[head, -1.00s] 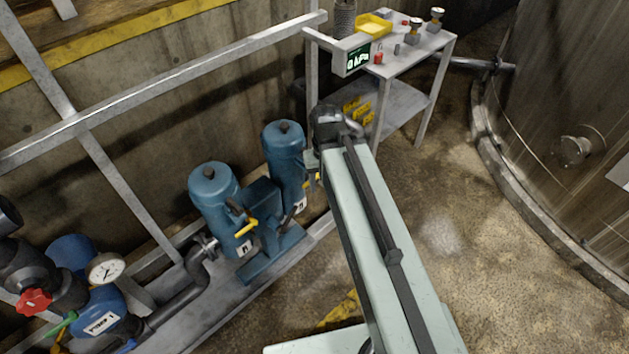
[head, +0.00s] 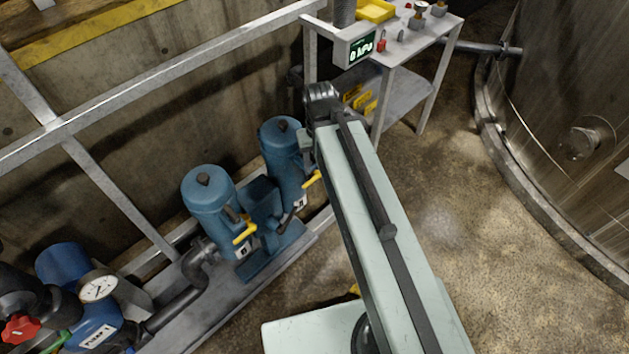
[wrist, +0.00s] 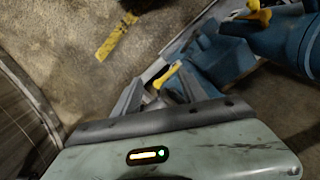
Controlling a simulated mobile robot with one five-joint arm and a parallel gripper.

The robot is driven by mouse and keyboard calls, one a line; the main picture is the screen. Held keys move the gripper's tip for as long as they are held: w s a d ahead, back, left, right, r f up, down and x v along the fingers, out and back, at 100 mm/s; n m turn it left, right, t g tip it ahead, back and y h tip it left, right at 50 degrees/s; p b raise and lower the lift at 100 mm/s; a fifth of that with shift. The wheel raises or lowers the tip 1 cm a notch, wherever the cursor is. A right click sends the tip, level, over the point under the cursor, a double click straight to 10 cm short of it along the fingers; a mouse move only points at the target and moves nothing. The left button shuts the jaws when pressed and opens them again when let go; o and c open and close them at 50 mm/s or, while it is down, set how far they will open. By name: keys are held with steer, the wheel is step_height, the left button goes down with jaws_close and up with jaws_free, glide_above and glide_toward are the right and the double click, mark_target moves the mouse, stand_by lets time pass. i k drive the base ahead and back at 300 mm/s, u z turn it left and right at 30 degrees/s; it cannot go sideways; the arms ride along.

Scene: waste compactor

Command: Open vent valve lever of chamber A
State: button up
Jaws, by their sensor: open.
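Two blue canisters stand side by side on the skid, the left one (head: 208,193) and the right one (head: 280,150). Each has a yellow lever low on its front, the left lever (head: 244,233) and the right lever (head: 312,180). Their small label letters are too small to read. My gripper is mostly hidden behind my arm in the head view, near the right canister. In the wrist view my gripper (wrist: 160,92) is open, and a yellow lever (wrist: 168,76), seemingly the right one, shows between the fingers. Contact cannot be told. Another yellow lever (wrist: 258,18) sits further up right.
A grey rail (head: 170,85) runs above the canisters. A display (head: 357,47) and a metal table (head: 405,55) stand behind. A gauge (head: 98,287) and red knob (head: 20,328) are at lower left. A large tank (head: 570,110) stands at right, with clear floor before it.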

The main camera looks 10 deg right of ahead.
mark_target(317, 174)
steer(key=u, duration=0.05)
steer(key=k, duration=0.5)
steer(key=z, duration=0.6)
steer(key=k, duration=1.6)
steer(key=u, duration=1.1)
steer(key=i, duration=1)
